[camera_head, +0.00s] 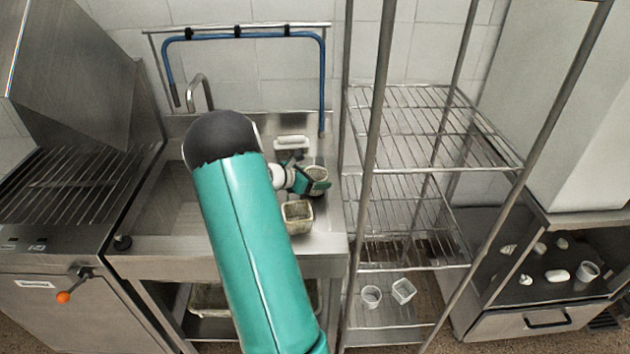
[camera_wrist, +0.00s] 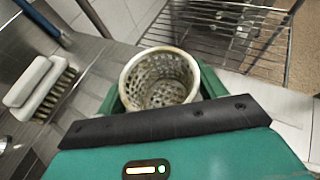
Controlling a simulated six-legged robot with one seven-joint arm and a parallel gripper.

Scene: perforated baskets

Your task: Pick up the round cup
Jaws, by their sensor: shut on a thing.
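The round cup (camera_wrist: 160,76) is a perforated, off-white basket with a round rim. In the wrist view it sits between the green fingers of my gripper (camera_wrist: 160,100), its open mouth facing the camera. In the head view the round cup (camera_head: 316,175) is at my gripper (camera_head: 312,182), over the right part of the steel sink counter. My gripper is shut on the cup. The palm edge hides the cup's lower part in the wrist view. I cannot tell whether the cup touches the counter.
A square perforated basket (camera_head: 298,216) stands just in front of my gripper. A white-backed brush (camera_wrist: 40,86) lies on the counter, left in the wrist view. A wire shelf rack (camera_head: 430,125) stands close on the right. A blue hose (camera_head: 322,80) hangs behind.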

